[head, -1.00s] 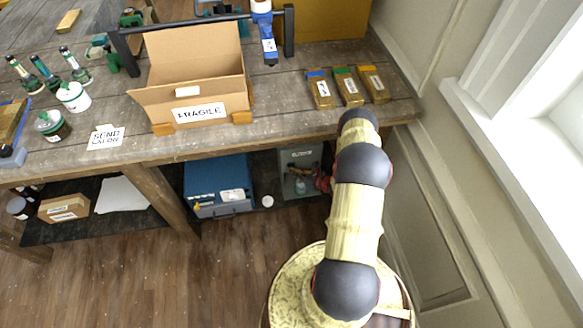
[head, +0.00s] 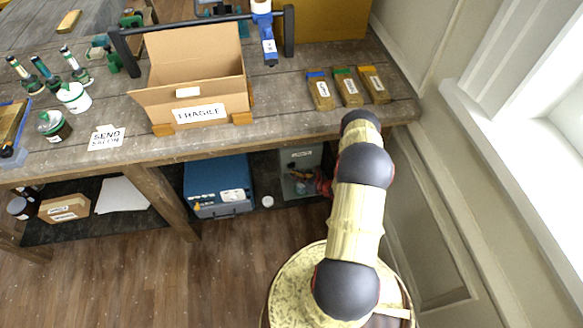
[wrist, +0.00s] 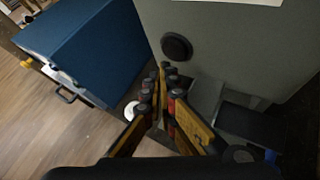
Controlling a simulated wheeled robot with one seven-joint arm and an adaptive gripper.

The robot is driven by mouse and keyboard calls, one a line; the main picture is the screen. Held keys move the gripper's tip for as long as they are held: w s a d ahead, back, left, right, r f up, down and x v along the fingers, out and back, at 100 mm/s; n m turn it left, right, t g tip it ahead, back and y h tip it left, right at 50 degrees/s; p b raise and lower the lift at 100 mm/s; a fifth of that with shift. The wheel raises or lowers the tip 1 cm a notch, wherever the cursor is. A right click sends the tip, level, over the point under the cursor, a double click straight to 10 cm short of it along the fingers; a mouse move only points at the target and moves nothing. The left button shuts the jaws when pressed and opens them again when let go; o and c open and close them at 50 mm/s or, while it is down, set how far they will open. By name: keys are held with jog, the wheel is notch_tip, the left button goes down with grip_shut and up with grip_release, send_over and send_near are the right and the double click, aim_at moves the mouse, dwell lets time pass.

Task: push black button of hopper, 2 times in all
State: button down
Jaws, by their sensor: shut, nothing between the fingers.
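The hopper (head: 297,160) is a grey box on the shelf under the workbench. In the wrist view its grey face (wrist: 235,45) fills the upper right. The round black button (wrist: 176,47) stands on that face. My gripper (wrist: 166,70) is shut and empty, with its fingertips just below the button in the picture. I see a small gap in the picture between the fingertips and the button, but cannot tell the depth. In the head view my arm hides most of the gripper and the button does not show.
A blue box (head: 218,181) with a handle stands left of the hopper; it also shows in the wrist view (wrist: 85,45). A small white disc (head: 267,201) lies between them. The workbench edge (head: 215,143) is above. The wall (head: 440,200) is close on the right.

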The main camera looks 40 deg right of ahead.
jog(key=s, duration=0.1)
jog(key=s+a, duration=0.2)
jog(key=s, duration=0.1)
jog(key=shift+a+p, duration=0.25)
jog(key=shift+p, duration=0.15)
jog(key=shift+s, duration=0.1)
dwell(0.6)
